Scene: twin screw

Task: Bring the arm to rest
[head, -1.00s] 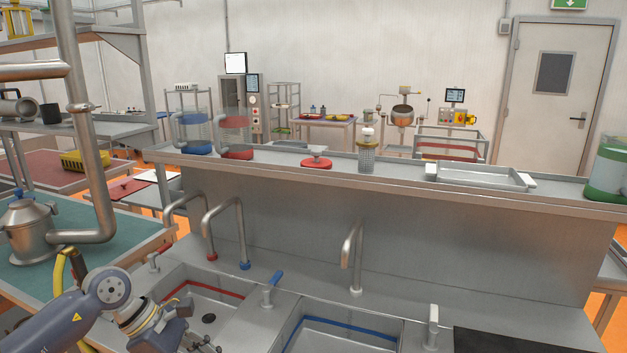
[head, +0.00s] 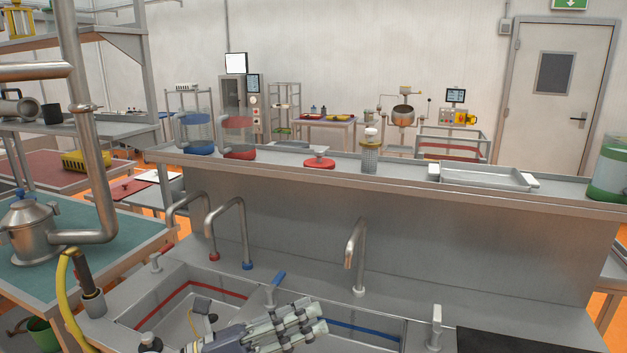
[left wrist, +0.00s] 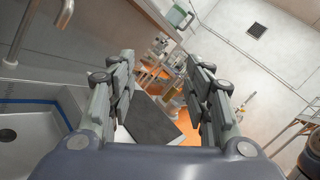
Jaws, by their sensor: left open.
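My left gripper (head: 312,322) shows at the bottom of the head view, over the two sink basins and pointing right. Its fingers are apart with nothing between them. My right gripper is in neither view.
Below the gripper are the red-striped basin (head: 150,310) and the blue-striped basin (head: 375,345). Faucets (head: 355,255) rise behind it. A shelf (head: 400,190) holds jars and a metal tray (head: 485,177). A black mat (head: 500,342) lies at the right.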

